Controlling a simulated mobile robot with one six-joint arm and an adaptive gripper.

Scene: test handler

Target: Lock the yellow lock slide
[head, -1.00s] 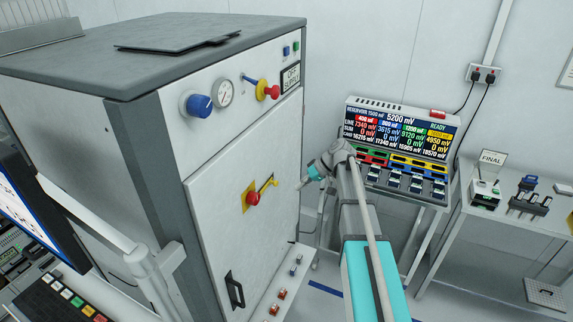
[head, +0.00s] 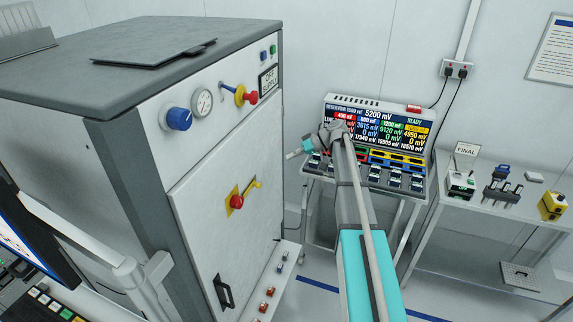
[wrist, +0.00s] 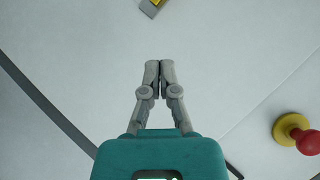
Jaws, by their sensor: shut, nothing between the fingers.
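The yellow lock slide (head: 253,188) is on the front door of the large grey-white cabinet, at the upper right of a yellow plate with a red knob (head: 236,202). My gripper (head: 289,156) is to the right of the slide in the head view, apart from it and small in the picture. In the wrist view my gripper (wrist: 160,66) is shut and empty, in front of a pale surface. A grey piece with a yellow part (wrist: 154,5) is cut off at the top edge there; I cannot tell if it is the slide.
The cabinet (head: 205,165) has a black door handle (head: 223,291), a blue knob (head: 179,118) and a red-and-yellow knob (head: 246,96). A red knob on a yellow base (wrist: 300,136) is right in the wrist view. A display console (head: 375,135) and a bench (head: 500,215) stand right.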

